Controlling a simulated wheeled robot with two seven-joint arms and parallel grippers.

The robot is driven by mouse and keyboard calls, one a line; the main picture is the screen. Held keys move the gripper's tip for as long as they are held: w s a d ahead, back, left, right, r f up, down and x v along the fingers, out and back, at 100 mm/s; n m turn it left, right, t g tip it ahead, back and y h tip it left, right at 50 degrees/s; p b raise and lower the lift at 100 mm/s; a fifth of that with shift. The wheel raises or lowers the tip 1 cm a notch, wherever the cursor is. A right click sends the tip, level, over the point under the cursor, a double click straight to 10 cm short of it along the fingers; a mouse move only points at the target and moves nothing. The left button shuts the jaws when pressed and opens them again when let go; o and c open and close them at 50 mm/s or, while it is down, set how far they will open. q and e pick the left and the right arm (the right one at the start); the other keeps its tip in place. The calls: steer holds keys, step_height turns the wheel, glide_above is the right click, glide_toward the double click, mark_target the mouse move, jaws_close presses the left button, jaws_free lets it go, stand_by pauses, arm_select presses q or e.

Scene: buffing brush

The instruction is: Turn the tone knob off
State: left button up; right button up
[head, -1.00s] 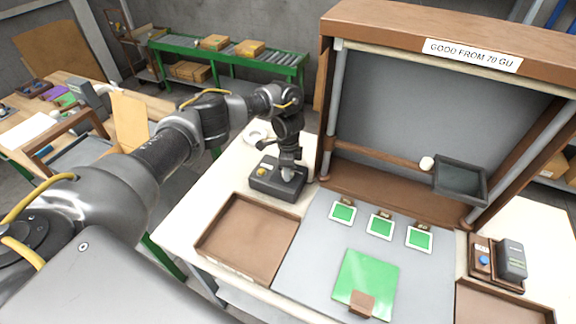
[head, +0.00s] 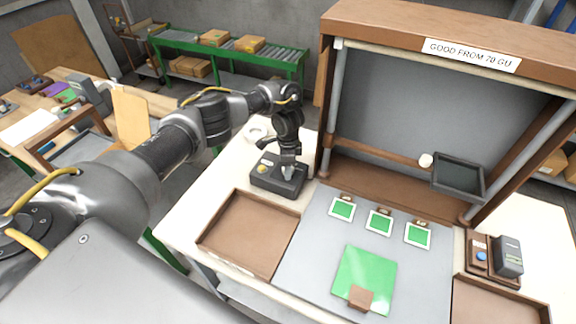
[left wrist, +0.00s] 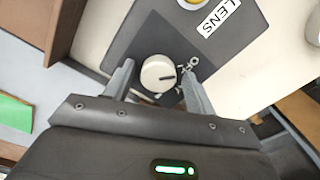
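A dark control box (head: 292,190) stands on the white bench. In the left wrist view the box (left wrist: 150,35) has a "LENS" label and a round cream knob (left wrist: 157,72) with a dark pointer line toward the right of the picture. A small metal toggle (left wrist: 193,66) sits beside the knob. My left gripper (head: 288,163) is over the right part of the box, pointing down. In the left wrist view its fingers (left wrist: 156,88) are apart, one on each side of the knob, with gaps visible. My right gripper is not in view.
A yellow knob (head: 262,169) is on the box's left part. A brown tray (head: 240,240) lies in front. A grey mat with a green board (head: 368,275) and small green squares is to the right. A wooden-framed cabinet (head: 330,90) stands close behind on the right.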

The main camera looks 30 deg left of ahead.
arm_select(q)
steer(key=shift+r, duration=0.1)
steer(key=shift+d+r, duration=0.1)
steer(key=shift+r, duration=0.25)
step_height(320, 180, up, 10)
steer(key=shift+f+p, duration=0.1)
steer(key=shift+p, duration=0.5)
steer(key=shift+s, duration=0.1)
